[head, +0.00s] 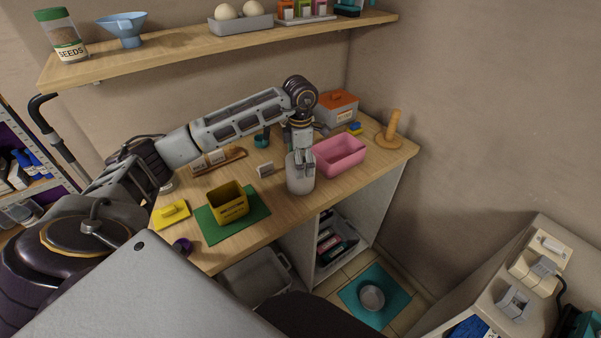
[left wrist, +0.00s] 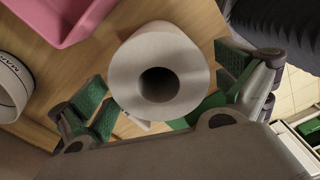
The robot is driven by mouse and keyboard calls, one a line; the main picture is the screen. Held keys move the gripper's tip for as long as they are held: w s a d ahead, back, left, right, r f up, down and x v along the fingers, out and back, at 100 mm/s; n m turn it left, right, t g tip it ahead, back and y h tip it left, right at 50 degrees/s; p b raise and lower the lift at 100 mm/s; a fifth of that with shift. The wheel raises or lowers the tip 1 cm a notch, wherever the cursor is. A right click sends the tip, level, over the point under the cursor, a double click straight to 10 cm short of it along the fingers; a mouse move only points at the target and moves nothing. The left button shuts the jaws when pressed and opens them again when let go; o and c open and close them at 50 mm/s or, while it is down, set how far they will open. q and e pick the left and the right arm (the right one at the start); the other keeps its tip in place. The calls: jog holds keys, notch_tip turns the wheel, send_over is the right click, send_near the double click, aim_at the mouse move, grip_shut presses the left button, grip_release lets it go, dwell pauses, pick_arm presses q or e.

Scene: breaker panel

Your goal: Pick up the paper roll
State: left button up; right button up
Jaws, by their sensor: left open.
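The paper roll (head: 300,181) is a pale grey-white cylinder standing upright near the front edge of the wooden counter (head: 283,222). My left gripper (head: 303,158) is over its top, pointing down. In the left wrist view the end of the paper roll (left wrist: 124,72), with its dark hollow core, lies between the green-padded fingers of my left gripper (left wrist: 160,98). The fingers are open, one on each side of the roll. Whether either pad touches it is hard to tell. My right gripper is in neither view.
A pink bin (head: 340,155) stands close to the right of the roll. A wooden peg stand (head: 391,132) is at the far right. A shelf (head: 200,53) hangs above.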

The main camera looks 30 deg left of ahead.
pick_arm(q)
notch_tip(320, 180, down, 3)
jog(key=shift+r, duration=0.1)
jog(key=shift+f, duration=0.3)
jog(key=shift+w+f, duration=0.1)
jog(key=shift+f, duration=0.05)
jog(key=shift+c, duration=0.6)
jog(key=c, duration=0.7)
jog(key=shift+c, duration=0.9)
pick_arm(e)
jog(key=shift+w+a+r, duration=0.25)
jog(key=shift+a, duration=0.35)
